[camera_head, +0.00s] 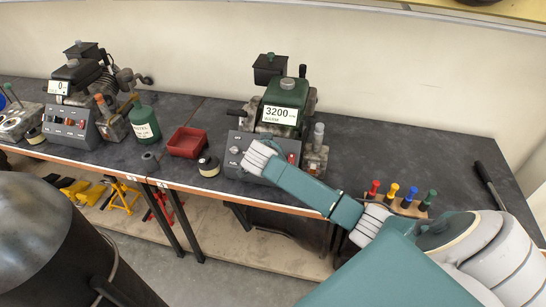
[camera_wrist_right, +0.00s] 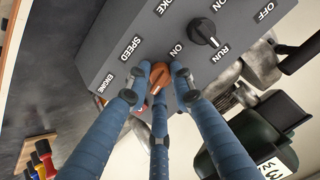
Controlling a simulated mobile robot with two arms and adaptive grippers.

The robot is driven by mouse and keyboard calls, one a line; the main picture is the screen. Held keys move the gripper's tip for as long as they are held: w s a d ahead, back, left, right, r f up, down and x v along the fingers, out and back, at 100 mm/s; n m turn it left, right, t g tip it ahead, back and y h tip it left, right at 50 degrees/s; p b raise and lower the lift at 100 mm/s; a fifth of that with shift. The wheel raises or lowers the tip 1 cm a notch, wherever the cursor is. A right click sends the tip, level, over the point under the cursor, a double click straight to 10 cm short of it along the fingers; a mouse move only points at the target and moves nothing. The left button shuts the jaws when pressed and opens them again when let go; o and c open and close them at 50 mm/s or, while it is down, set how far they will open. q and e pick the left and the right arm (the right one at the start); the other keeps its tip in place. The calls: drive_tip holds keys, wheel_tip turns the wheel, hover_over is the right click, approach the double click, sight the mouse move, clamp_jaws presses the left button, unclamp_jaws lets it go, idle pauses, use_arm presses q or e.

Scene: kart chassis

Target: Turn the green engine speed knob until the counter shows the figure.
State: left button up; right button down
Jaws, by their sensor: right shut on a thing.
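In the right wrist view an orange-brown knob (camera_wrist_right: 160,75) sits on a grey control box (camera_wrist_right: 110,50) close to the words ENGINE and SPEED; it does not look green. My right gripper (camera_wrist_right: 158,88) has its blue fingers closed around this knob. In the head view my right arm reaches to the front of the box (camera_head: 232,158), and its wrist hides the fingers and the knob. The white counter (camera_head: 280,114) on the green engine above reads 3200, with smaller text below too small to read. My left gripper is not in view.
Left on the bench are a second engine with a counter (camera_head: 59,87) reading 0, a green bottle (camera_head: 145,123) and a red tray (camera_head: 187,141). Coloured-handled tools (camera_head: 396,193) stand at right.

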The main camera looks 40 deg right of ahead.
drive_tip(key=c, duration=1.5)
unclamp_jaws()
drive_tip(key=shift+a, duration=0.1)
drive_tip(key=v, duration=1.2)
